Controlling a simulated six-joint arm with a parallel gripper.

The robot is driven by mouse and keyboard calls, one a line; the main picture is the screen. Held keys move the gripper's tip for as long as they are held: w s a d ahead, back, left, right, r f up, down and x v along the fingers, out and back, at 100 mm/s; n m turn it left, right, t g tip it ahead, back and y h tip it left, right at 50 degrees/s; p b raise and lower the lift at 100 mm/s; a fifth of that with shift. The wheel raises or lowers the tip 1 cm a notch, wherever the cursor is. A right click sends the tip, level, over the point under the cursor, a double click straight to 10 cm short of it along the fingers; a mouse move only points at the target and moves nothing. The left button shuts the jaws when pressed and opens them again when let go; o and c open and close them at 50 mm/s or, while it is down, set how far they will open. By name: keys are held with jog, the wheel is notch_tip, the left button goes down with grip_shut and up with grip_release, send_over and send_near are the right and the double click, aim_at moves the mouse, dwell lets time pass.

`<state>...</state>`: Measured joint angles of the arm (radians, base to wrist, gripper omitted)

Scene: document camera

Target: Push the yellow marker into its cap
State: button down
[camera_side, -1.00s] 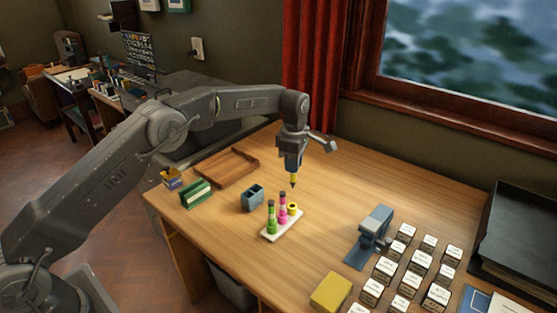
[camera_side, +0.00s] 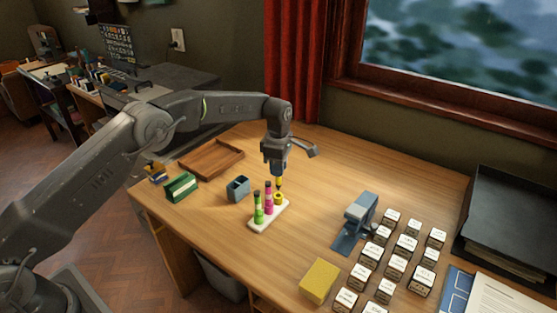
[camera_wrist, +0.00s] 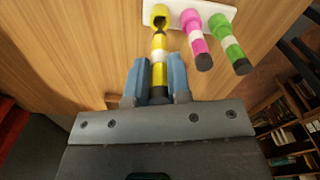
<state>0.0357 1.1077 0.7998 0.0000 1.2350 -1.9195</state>
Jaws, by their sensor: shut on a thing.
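My gripper (camera_side: 278,172) is shut on the yellow marker (camera_side: 280,182) and holds it upright, tip down. In the wrist view my gripper (camera_wrist: 160,75) has its blue-grey fingers on both sides of the yellow marker (camera_wrist: 158,55). The yellow cap (camera_side: 279,198) stands open in the white holder (camera_side: 266,217). The marker's dark tip is at or just above the cap's mouth; whether it has entered is unclear. The yellow cap (camera_wrist: 160,16) also shows in the wrist view, in line with the marker. A pink marker (camera_side: 268,199) and a green marker (camera_side: 258,207) stand in the holder.
A blue-grey cup (camera_side: 238,188) stands left of the holder. A blue stapler-like device (camera_side: 357,217) and several lettered blocks (camera_side: 396,264) are to the right. A yellow block (camera_side: 319,281) lies in front. A wooden tray (camera_side: 208,162) is behind left.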

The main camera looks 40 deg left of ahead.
aim_at(278, 186)
jog(key=shift+f, duration=0.5)
jog(key=shift+f, duration=2.1)
dwell(0.9)
jog(key=c, duration=1)
grip_release()
notch_tip(278, 186, up, 14)
jog(key=shift+f, duration=0.1)
